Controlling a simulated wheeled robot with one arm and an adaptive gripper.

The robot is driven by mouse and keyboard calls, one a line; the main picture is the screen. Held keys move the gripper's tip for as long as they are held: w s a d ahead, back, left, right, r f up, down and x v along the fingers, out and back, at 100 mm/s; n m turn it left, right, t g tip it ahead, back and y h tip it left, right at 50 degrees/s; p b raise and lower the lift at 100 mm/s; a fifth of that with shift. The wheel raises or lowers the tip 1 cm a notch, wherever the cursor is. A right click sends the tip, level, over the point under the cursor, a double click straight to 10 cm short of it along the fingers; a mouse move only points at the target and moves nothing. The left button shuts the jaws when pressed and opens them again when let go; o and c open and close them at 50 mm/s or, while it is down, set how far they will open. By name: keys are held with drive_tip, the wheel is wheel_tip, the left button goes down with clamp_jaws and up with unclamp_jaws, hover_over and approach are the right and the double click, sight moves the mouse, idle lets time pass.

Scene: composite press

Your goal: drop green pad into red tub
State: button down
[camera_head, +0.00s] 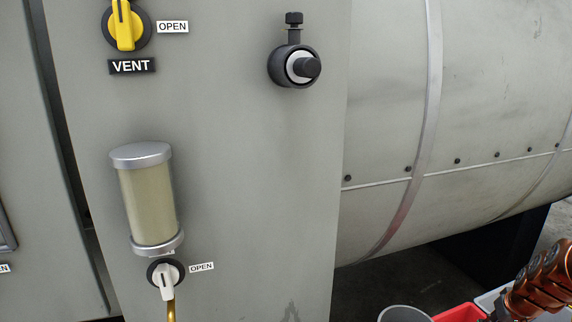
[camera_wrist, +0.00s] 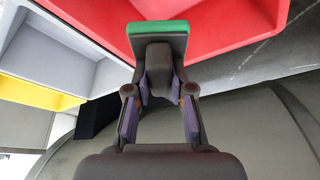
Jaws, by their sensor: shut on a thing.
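The green pad (camera_wrist: 158,28) is a flat green slab on a dark grip block. It shows in the upper middle of the wrist view. My gripper (camera_wrist: 160,88) is shut on the dark grip block of the pad, one finger on each side. The red tub (camera_wrist: 232,38) fills the top of the wrist view behind the pad. The pad overlaps the tub in the picture, and its height relative to the rim is hard to tell. In the head view only a small part of the red tub (camera_head: 462,314) shows at the bottom edge; the pad and gripper are outside that view.
In the wrist view, a grey tub (camera_wrist: 50,52) and a yellow tub (camera_wrist: 38,94) stand left of the red one. The head view shows a grey round container (camera_head: 403,314), the press panel (camera_head: 250,180) with valves, and the large cylinder (camera_head: 470,110).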

drive_tip(key=c, duration=0.9)
unclamp_jaws()
drive_tip(key=shift+c, duration=0.2)
drive_tip(key=shift+r, duration=0.1)
drive_tip(key=v, duration=1.1)
drive_tip(key=shift+s+r, duration=0.3)
drive_tip(key=shift+r, duration=0.05)
